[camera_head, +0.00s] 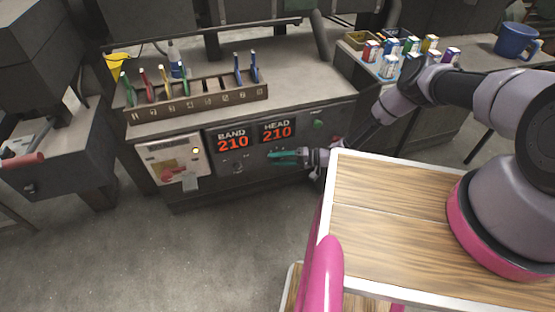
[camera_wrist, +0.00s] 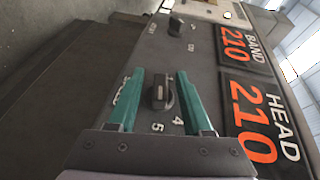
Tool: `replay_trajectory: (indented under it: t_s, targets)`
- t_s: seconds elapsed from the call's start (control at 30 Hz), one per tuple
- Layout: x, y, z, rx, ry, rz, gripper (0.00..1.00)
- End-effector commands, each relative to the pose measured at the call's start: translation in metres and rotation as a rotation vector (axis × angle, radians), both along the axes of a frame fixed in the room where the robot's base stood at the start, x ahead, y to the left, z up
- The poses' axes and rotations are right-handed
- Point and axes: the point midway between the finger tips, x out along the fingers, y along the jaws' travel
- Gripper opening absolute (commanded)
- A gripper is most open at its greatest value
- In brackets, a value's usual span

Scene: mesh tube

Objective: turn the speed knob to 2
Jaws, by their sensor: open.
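The speed knob (camera_wrist: 160,96) is a dark round knob with a raised grip on the grey machine front in the wrist view. Numbers 4 and 5 show beside it, and a partly covered label is by the left finger. My gripper (camera_wrist: 160,74) is open, with one teal finger on each side of the knob and a visible gap to each. I cannot tell how deep the fingers reach around it. The knob's exact setting is hard to read. In the head view my gripper (camera_head: 274,156) is at the panel below the HEAD display and hides this knob.
A second dark knob (camera_wrist: 175,25) is farther along the panel. The BAND display (camera_head: 232,140) and HEAD display (camera_head: 276,130) both read 210. A rack (camera_head: 195,98) with several coloured tools, small boxes (camera_head: 388,66) and a blue mug (camera_head: 515,40) stand on the worktops.

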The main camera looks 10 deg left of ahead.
Motion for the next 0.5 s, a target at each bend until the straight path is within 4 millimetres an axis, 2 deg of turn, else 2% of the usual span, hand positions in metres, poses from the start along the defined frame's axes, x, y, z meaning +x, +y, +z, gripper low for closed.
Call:
replay_trajectory:
  t_s: [0.17, 0.27, 0.3, 0.5]
  targets:
    - [0.0003, 0.0000, 0.0001, 0.000, 0.000, 0.000, 0.50]
    - [0.0004, -0.0001, 0.0002, 0.000, 0.000, -0.001, 0.16]
    - [0.0004, -0.0001, 0.0002, 0.000, 0.000, -0.001, 0.00]
    - [0.0011, -0.0003, 0.0003, -0.002, -0.002, -0.002, 0.00]
